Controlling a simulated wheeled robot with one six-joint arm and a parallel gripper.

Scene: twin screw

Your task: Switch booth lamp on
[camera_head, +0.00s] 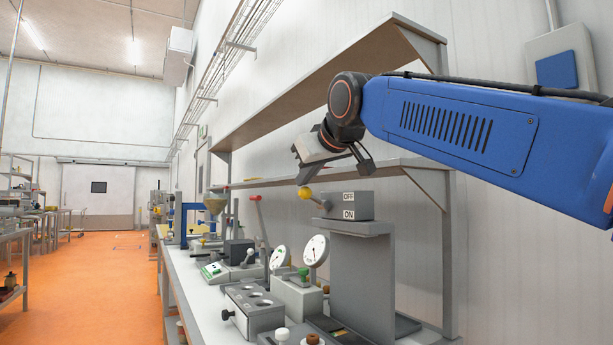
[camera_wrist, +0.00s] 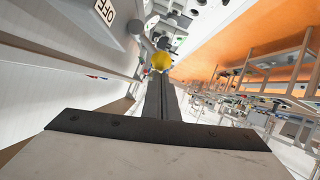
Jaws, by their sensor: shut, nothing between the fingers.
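The grey switch box (camera_head: 350,206) stands on top of a grey upright stand. It bears an OFF label above an ON label. A lever with a yellow ball knob (camera_head: 305,193) sticks out at its left side, with the knob tilted up, toward the OFF level. My gripper (camera_head: 303,180) is shut and empty, its fingertips just above the knob. In the wrist view, the shut fingers (camera_wrist: 163,95) point at the yellow knob (camera_wrist: 161,62), which shows just beyond the tips. I cannot tell whether they touch. The OFF label (camera_wrist: 104,10) shows at the top left. No lamp is identifiable.
A workbench (camera_head: 208,312) below carries two dial gauges (camera_head: 315,251), a red-handled lever (camera_head: 259,215) and a grey block with holes (camera_head: 252,309). Shelves (camera_head: 330,85) run along the wall behind my arm. The orange floor (camera_head: 110,265) at left is open.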

